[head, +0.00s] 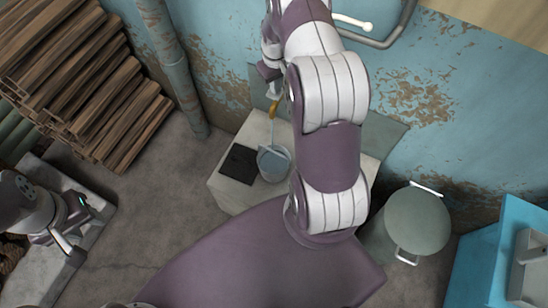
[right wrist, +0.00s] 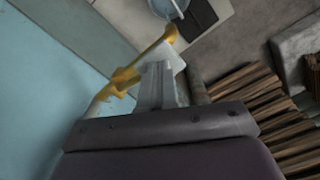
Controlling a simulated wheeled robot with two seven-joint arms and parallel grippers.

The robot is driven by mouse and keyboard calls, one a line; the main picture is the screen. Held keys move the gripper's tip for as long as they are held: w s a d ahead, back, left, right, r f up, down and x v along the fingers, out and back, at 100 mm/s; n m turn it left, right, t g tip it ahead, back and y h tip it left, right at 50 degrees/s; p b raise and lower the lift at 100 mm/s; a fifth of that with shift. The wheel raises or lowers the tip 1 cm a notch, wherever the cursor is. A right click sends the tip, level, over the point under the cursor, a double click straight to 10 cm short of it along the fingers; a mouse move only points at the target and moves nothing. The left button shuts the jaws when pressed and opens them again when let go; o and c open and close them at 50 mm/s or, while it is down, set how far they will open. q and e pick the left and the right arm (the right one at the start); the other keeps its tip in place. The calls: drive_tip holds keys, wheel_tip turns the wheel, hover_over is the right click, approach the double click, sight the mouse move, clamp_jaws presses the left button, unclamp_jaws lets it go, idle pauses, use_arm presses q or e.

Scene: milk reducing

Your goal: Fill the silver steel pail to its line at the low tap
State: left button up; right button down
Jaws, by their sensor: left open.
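The silver pail (head: 273,168) stands on a low pale block below the brass tap (head: 273,109) on the blue wall. Its inside looks bluish; its fill line and level are too small to read. In the right wrist view the pail (right wrist: 169,8) is cut off at the top edge, and the brass tap (right wrist: 126,76) is close to my right gripper (right wrist: 160,78). The fingers overlap the tap in the picture; whether they touch or grip it is unclear. In the head view my right arm hides part of this area. My left gripper (head: 70,236) is open and empty at the far left.
The pale block (head: 226,193) also bears a dark square pad (head: 239,164) left of the pail. A large lidded can (head: 417,222) stands at right beside a blue cabinet (head: 490,255) with a basin. Stacked firewood (head: 85,85) fills the upper left. Bare floor (head: 165,215) lies between.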

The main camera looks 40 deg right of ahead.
wheel_tip(320, 180, up, 7)
drive_tip(key=p, duration=0.5)
idle(0.3)
